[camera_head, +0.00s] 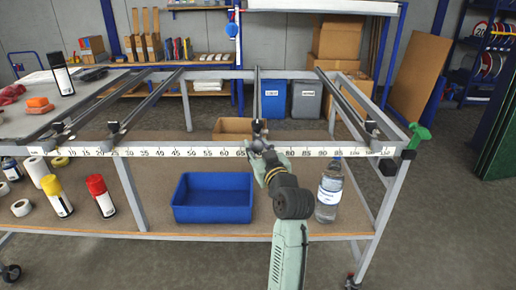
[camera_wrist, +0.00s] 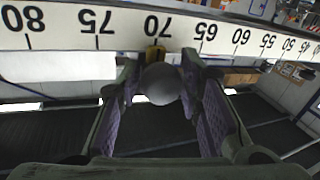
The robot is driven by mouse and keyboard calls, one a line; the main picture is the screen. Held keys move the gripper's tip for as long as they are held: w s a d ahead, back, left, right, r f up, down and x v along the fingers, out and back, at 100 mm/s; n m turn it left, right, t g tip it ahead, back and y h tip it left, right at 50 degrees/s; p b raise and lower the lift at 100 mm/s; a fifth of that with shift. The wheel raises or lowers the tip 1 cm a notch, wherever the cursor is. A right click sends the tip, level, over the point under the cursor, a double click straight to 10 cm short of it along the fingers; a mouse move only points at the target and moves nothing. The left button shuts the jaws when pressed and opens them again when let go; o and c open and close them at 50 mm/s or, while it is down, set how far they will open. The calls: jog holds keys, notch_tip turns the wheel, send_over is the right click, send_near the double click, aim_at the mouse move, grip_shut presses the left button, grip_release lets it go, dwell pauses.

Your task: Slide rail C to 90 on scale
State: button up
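Rail C, which I take to be the third rail from the left (camera_head: 256,98), runs front to back on the grey frame. Its front end stands near 70 on the white number scale (camera_head: 172,151). A round grey knob (camera_wrist: 161,84) is at its front, with a small yellow piece (camera_wrist: 155,54) beside the scale just under the 70. My gripper (camera_head: 257,158) is at this knob from the front. In the wrist view its two fingers (camera_wrist: 160,88) flank the knob closely and appear to touch it on both sides. The finger contact is hidden in the head view.
Other rails stand left (camera_head: 150,98) and right (camera_head: 345,105). Below are a blue bin (camera_head: 213,214), a water bottle (camera_head: 329,192) and spray cans (camera_head: 101,196). The scale between rail C and the right rail looks clear.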

aim_at(328, 148)
grip_shut()
dwell(0.3)
jog(key=d+b, duration=0.6)
jog(key=d, duration=1.4)
jog(key=shift+o, duration=2.4)
grip_release()
